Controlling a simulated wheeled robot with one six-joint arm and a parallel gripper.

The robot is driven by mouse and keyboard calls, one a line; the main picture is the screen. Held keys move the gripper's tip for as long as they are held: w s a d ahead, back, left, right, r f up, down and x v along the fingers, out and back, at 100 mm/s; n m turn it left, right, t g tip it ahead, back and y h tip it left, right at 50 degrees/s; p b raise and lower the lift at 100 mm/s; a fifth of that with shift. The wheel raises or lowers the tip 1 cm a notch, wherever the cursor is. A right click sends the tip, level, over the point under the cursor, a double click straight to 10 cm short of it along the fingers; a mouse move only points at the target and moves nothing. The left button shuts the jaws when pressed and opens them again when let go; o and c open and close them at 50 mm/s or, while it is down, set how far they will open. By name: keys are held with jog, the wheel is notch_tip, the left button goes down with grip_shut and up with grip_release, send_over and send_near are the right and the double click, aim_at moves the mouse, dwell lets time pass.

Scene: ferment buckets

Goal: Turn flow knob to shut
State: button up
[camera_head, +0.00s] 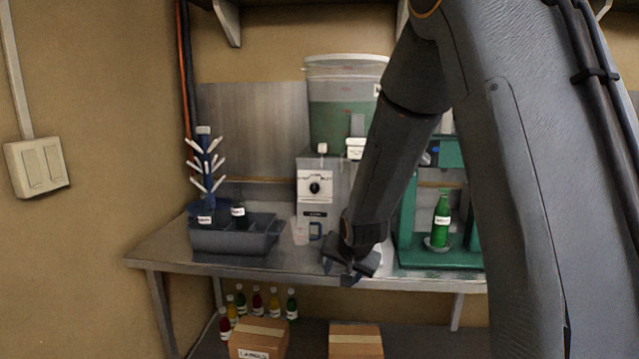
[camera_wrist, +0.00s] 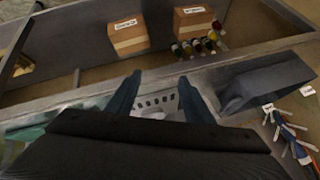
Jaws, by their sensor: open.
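The flow knob (camera_head: 315,187) is a small black dial on a white panel, on the front of a grey box-shaped unit (camera_head: 312,217) at the back of the metal bench. A label with a scale surrounds it, but its setting is too small to read. My gripper (camera_head: 350,278) hangs near the bench's front edge, in front of, below and to the right of the knob, apart from it. In the wrist view its two blue fingers (camera_wrist: 160,95) are spread with nothing held between them. The knob does not show in the wrist view.
A dark tray (camera_head: 235,238) and a blue bottle rack (camera_head: 206,165) stand left. A large bucket of green liquid (camera_head: 342,120) is behind the unit. A green stand (camera_head: 440,258) holding a green bottle (camera_head: 441,222) is right. Boxes (camera_head: 258,337) and several bottles sit below.

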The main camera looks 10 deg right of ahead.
jog(key=w+r+m+t+p, duration=0.2)
jog(key=w+r+m+t, duration=0.1)
jog(key=w, duration=0.5)
jog(key=w+r+m+t+p, duration=0.2)
jog(key=w+r, duration=0.1)
jog(key=w, duration=0.5)
jog(key=m+t+y+p, duration=0.2)
jog(key=m+t+p, duration=0.2)
jog(key=m+t, duration=0.15)
send_near(315, 190)
jog(key=shift+n, duration=0.25)
jog(key=shift+w+a+p, duration=0.2)
jog(key=shift+w+p, duration=0.3)
jog(key=shift+w, duration=1.6)
jog(key=shift+w+a+p, duration=0.2)
jog(key=shift+w+p, duration=0.25)
jog(key=shift+w, duration=1.6)
jog(key=c, duration=1)
